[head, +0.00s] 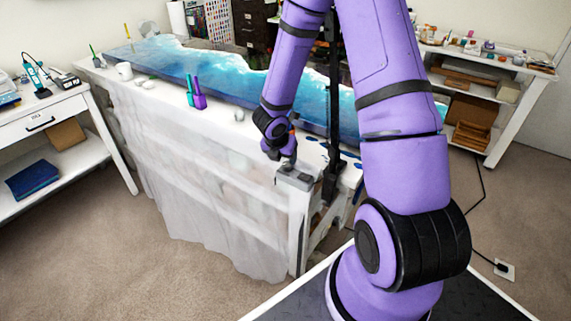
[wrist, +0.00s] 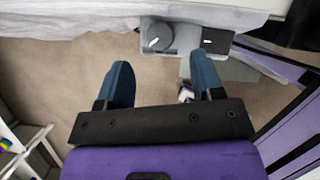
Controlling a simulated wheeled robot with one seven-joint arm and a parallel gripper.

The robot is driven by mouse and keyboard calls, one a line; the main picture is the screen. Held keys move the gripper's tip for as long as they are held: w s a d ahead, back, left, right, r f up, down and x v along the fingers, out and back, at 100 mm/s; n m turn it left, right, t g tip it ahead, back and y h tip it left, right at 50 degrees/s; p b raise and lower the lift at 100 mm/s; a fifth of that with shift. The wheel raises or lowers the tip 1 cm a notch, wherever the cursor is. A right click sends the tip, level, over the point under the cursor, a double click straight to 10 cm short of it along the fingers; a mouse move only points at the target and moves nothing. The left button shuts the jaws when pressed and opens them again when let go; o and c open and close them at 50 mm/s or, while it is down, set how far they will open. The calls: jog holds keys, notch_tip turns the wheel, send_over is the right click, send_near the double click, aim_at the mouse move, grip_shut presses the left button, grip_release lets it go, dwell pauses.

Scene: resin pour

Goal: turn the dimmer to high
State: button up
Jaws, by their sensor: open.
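The dimmer is a grey box (head: 297,179) at the front corner of the cloth-covered table. In the wrist view its round dark knob (wrist: 160,35) shows a short white mark toward the lower left. Beside the knob is a dark panel (wrist: 214,40) with a white mark. Any labels are too small to read. My gripper (wrist: 161,61) is open and empty. Its two blue fingers point toward the dimmer, with the knob ahead of the gap between them and no visible contact. In the head view my gripper is close by the dimmer, its fingers mostly hidden.
A long blue-and-white resin piece (head: 220,78) lies along the table. Teal and purple bottles (head: 196,95) and a white cup (head: 124,71) stand on the table's near side. A black post (head: 332,110) rises just right of the dimmer. Carpet (head: 110,250) in front is clear.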

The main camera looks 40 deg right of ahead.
aim_at(286, 164)
jog(key=shift+x, duration=2.65)
jog(key=shift+c, duration=0.4)
jog(key=c, duration=0.8)
jog(key=shift+c, duration=0.2)
jog(key=shift+m, duration=0.3)
jog(key=m+g, duration=0.1)
jog(key=m, duration=0.1)
jog(key=m+g, duration=0.1)
jog(key=m, duration=0.1)
jog(key=shift+w+m+h, duration=0.2)
jog(key=shift+m+h, duration=0.1)
jog(key=m+g, duration=0.1)
jog(key=m, duration=0.1)
jog(key=m+g, duration=0.1)
jog(key=m, duration=0.2)
jog(key=shift+w, duration=0.15)
jog(key=shift+m, duration=0.3)
